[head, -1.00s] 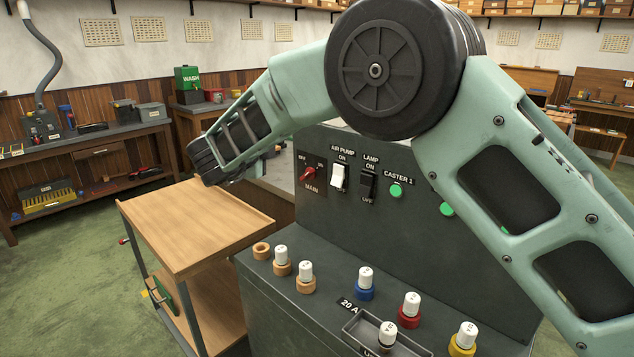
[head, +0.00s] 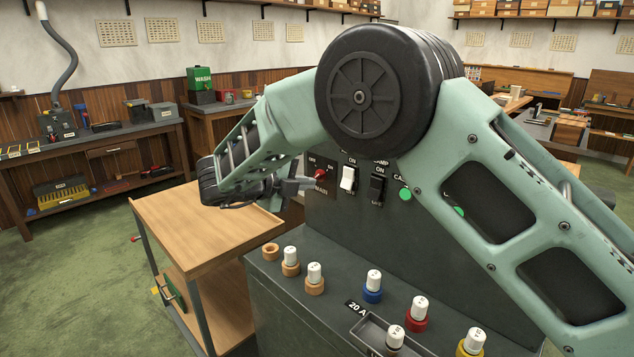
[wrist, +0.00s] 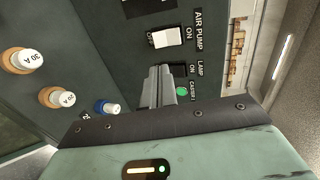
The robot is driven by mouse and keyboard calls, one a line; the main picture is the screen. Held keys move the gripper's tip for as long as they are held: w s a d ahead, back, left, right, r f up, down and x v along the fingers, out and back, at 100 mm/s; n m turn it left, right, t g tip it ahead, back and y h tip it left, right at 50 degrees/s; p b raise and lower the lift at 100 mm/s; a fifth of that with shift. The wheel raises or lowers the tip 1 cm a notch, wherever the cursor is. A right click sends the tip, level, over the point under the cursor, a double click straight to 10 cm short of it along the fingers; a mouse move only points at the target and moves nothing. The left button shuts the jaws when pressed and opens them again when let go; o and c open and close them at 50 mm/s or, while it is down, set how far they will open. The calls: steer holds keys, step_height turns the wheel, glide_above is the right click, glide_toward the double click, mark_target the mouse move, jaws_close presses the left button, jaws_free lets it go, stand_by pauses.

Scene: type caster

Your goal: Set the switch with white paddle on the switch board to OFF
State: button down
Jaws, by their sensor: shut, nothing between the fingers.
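The switch board (head: 330,218) is a dark grey upright panel. Its switch with white paddle (head: 347,178), labelled AIR PUMP, has ON marked above and OFF below. In the wrist view the white paddle (wrist: 166,38) lies sideways, ON to the right and OFF to the left. I cannot tell surely which way it is tipped. My gripper (head: 308,184) is shut and empty, left of the white paddle in the head view, by the red MAIN switch. In the wrist view my gripper's fingers (wrist: 160,75) point toward the panel just below the white paddle, appearing apart from it.
The red MAIN switch (head: 320,172) and black LAMP switch (head: 376,189) flank the white one. A green CASTER 1 lamp (head: 405,194) is further right. Capped fuses, including a blue one (head: 373,287), stand on the ledge below. A wooden cart (head: 205,230) stands left.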

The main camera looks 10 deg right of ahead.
mark_target(347, 185)
steer(key=p+x, duration=0.5)
steer(key=x, duration=0.7)
steer(key=shift+w+d, duration=0.1)
steer(key=shift+d, duration=0.05)
steer(key=shift+d+f, duration=0.1)
steer(key=b, duration=0.1)
steer(key=f+b, duration=0.1)
steer(key=b, duration=0.1)
steer(key=shift+w+d+f+h, duration=0.1)
steer(key=shift+w+d+h, duration=0.1)
steer(key=shift+h, duration=0.1)
steer(key=shift+r+t, duration=0.3)
steer(key=shift+r, duration=0.1)
steer(key=shift+d, duration=0.1)
steer(key=shift+f, duration=0.1)
